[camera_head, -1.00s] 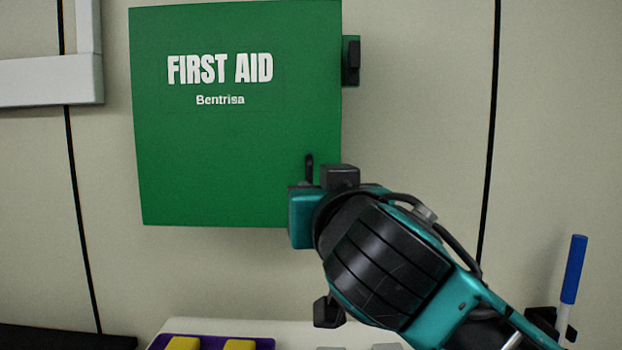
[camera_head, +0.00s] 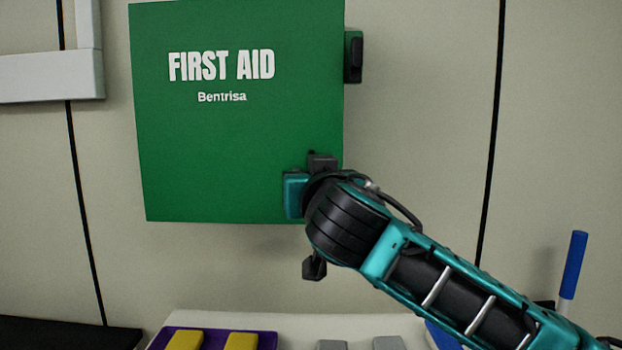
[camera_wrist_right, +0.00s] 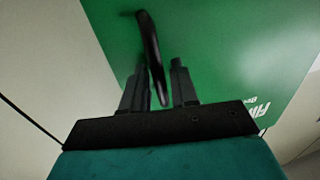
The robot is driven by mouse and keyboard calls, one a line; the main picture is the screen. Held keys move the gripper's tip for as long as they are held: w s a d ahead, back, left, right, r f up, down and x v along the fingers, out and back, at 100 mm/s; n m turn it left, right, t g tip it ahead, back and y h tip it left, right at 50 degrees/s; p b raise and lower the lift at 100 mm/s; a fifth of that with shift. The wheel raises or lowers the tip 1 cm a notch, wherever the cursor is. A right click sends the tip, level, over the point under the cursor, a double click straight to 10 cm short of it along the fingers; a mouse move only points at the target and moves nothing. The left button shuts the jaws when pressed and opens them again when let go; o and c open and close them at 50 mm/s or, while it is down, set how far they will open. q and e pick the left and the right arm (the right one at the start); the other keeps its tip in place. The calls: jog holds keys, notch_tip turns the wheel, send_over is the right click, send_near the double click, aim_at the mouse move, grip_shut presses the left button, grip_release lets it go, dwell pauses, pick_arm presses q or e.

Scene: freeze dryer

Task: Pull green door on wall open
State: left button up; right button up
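The green door (camera_head: 235,140) with "FIRST AID" lettering is the front of a box on the wall and looks shut. Its black handle (camera_wrist_right: 150,45) shows in the right wrist view; in the head view my arm hides it. My right gripper (camera_wrist_right: 160,68) is open, with its two fingers apart and the handle between them. The handle lies closer to the left finger in that view; whether it touches is unclear. In the head view my right wrist covers the door's lower right corner and the fingers are hidden. My left gripper is not in view.
A black latch-like part (camera_head: 354,57) sits on the box's right side. Below are a purple tray (camera_head: 267,340) with yellow blocks (camera_head: 240,341) and a blue-capped pen (camera_head: 573,265) at right. A white frame (camera_head: 50,76) is at upper left. Wall beside the box is clear.

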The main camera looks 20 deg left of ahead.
grip_shut()
jog(key=shift+s, duration=0.2)
dwell(0.3)
